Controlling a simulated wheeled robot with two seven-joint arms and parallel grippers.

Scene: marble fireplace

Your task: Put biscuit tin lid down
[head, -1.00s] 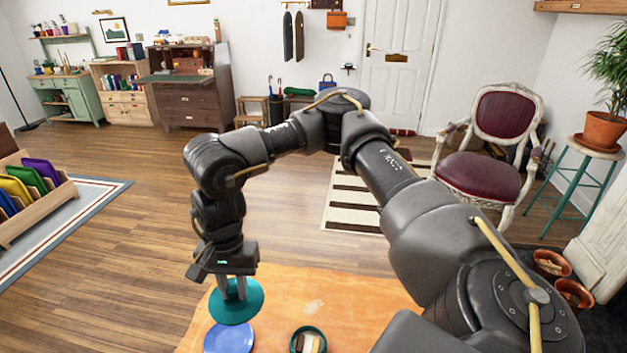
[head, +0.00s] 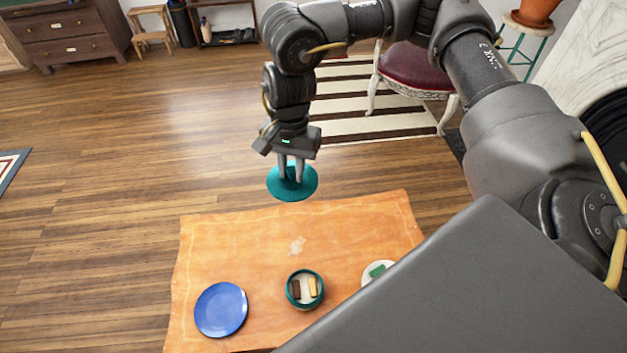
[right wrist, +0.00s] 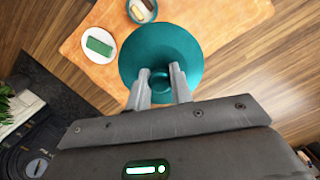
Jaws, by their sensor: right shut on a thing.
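The teal biscuit tin lid (head: 306,186) is a round disc held in the air beyond the far edge of the tabletop in the head view. My right gripper (head: 291,176) points down and is shut on the lid's knob. In the right wrist view the lid (right wrist: 180,50) fills the space past the fingertips (right wrist: 160,82). The open teal biscuit tin (head: 291,301) stands on the orange table, with brown and pale biscuits inside. Its rim shows partly behind the lid in the right wrist view (right wrist: 131,14). My left gripper is not in view.
A blue plate (head: 221,309) lies left of the tin on the orange-topped table (head: 345,235). A white plate (head: 368,275) with a green item (head: 377,270) lies to its right, partly hidden by my body. The table's far part is clear.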

